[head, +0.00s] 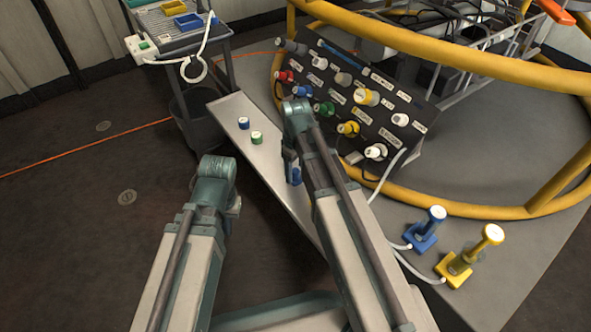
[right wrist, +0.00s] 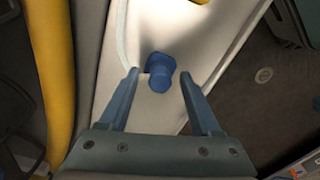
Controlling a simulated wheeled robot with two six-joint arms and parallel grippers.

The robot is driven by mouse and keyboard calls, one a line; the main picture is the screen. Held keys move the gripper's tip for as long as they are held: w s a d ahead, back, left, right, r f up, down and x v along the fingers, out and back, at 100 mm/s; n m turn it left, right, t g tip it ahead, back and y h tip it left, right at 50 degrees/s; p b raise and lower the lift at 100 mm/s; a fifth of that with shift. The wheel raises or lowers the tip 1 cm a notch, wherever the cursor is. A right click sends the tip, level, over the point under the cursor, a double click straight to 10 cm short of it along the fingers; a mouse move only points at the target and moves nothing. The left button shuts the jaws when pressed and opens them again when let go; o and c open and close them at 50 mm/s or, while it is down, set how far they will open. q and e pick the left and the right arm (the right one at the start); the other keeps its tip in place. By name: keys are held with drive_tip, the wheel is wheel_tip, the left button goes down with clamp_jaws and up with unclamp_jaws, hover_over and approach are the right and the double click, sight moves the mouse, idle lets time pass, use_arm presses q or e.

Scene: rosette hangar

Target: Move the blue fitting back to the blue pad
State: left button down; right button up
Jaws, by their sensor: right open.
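A blue fitting (right wrist: 160,72) with a round end and a squarish part stands out on the pale bench in the right wrist view. My right gripper (right wrist: 158,88) is open, its fingers on either side of the fitting's near end. In the head view the fitting (head: 295,177) shows as a small blue patch below the gripper (head: 291,163), partly hidden by my right arm. A blue square base (head: 421,236) with a blue, white-topped post stands on the grey floor plate. My left gripper (head: 236,207) is mostly hidden behind its arm, fingers unseen.
A blue-sided cap (head: 243,122) and a green-sided cap (head: 256,138) stand on the bench (head: 228,104). A dark labelled panel (head: 330,85) and yellow rail (head: 440,210) lie right. A yellow base (head: 453,270) stands near the blue one. A cart (head: 180,40) holds blue and yellow trays.

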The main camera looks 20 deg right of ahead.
wheel_tip(320, 180, up, 14)
drive_tip(key=p, duration=1.3)
drive_tip(key=shift+p, duration=0.4)
drive_tip(key=shift+f, duration=0.1)
